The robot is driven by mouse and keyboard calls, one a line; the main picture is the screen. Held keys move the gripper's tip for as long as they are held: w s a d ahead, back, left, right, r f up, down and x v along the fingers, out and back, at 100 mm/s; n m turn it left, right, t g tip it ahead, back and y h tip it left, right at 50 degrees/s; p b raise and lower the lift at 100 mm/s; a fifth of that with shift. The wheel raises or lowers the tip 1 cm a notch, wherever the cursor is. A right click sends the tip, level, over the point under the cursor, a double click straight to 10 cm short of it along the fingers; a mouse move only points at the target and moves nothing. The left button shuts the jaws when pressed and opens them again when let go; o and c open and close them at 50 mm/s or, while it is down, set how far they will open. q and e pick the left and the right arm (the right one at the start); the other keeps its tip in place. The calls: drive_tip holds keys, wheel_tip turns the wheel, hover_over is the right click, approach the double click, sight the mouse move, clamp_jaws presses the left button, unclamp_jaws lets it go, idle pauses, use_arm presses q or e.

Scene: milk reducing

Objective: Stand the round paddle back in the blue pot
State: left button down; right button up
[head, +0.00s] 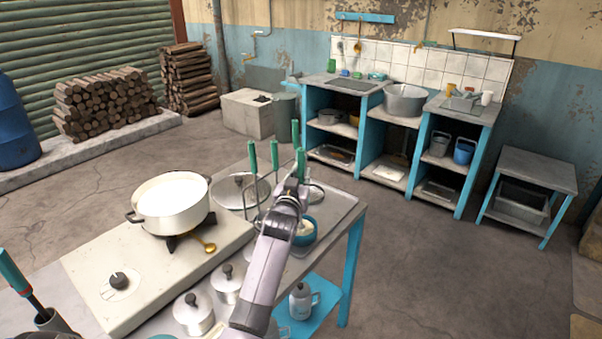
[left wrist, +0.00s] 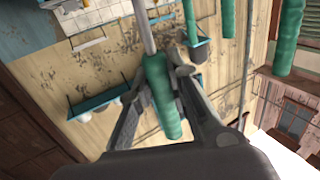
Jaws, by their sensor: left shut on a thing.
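My left gripper (head: 293,187) is shut on the green handle of a tool (head: 300,163) above the right part of the work table. In the left wrist view the green handle (left wrist: 160,92) lies between the fingers, with a pale shaft running up from it. The tool's head is hidden, so I cannot tell from its shape whether it is the round paddle. A small blue pot (head: 309,236) stands just below my gripper, partly behind my arm, with something whitish at its mouth. I cannot tell whether the tool touches the pot. My right gripper is out of view.
Several other green handles (head: 252,156) stand upright close to my gripper. A white pot of milk (head: 172,205) sits on the burner to the left. Lidded canisters (head: 194,312) stand near the front. A green-handled tool (head: 15,272) stands at the far left.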

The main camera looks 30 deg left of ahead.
use_arm(q)
drive_tip(key=c, duration=1.5)
unclamp_jaws()
drive_tip(key=shift+o, duration=0.3)
drive_tip(key=shift+f, duration=0.15)
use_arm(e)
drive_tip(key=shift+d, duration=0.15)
use_arm(q)
drive_tip(key=shift+s, duration=0.1)
drive_tip(key=v, duration=1.2)
